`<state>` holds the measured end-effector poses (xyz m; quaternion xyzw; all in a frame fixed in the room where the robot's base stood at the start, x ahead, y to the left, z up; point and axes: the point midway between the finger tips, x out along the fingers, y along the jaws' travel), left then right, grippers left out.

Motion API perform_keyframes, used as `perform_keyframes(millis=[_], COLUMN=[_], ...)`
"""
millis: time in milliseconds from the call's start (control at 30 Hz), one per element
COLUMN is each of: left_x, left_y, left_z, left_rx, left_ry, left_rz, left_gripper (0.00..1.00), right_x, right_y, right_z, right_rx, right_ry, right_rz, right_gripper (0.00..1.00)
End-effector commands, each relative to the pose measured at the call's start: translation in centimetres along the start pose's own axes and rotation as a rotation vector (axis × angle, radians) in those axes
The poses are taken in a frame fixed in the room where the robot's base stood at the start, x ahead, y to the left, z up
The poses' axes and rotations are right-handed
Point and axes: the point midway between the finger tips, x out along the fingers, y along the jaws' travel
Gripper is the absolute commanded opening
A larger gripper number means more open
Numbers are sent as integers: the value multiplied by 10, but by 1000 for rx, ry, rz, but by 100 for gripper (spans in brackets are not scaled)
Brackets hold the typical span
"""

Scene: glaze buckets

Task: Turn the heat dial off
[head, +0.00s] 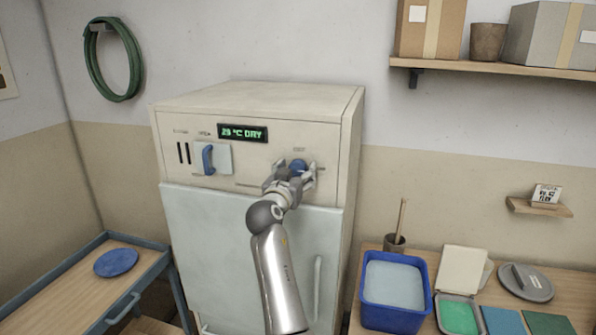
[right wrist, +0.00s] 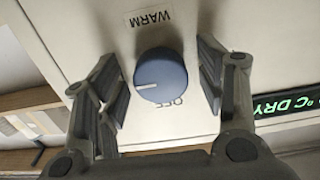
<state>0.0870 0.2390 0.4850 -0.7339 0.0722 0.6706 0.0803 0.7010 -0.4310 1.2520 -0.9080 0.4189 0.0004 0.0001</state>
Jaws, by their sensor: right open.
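The heat dial (head: 298,165) is a round blue knob on the upper right front of a cream cabinet (head: 262,103). In the right wrist view the dial (right wrist: 166,72) shows a white pointer line aimed to the left, with an upside-down WARM label above it and an OFF label below right. My right gripper (head: 290,174) is at the panel with its fingers open on either side of the dial. In the right wrist view gaps show between the fingers and the knob. My left gripper is not in view.
A green display (head: 243,133) reading DRY and a blue handle (head: 208,159) sit left of the dial. The cabinet's pale door (head: 235,240) is shut. A blue bucket (head: 395,318) stands on the right table, and a blue disc (head: 116,262) lies on the left cart.

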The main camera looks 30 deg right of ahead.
Motion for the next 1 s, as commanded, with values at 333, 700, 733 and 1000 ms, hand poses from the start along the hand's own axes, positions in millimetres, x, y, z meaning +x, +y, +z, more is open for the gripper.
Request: perform_keyframes(millis=[333,700,733,1000], left_x=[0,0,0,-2], left_y=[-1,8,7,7], left_z=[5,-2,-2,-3], left_rx=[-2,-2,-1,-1], left_ry=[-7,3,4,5], left_rz=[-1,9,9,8], left_gripper=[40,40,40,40], right_x=[0,0,0,0], right_y=[0,0,0,1], right_z=[0,0,0,0], right_rx=[0,-24,-32,-185], right_ry=[0,0,0,0], right_rz=[-1,0,0,-1], right_gripper=[32,18,18,18])
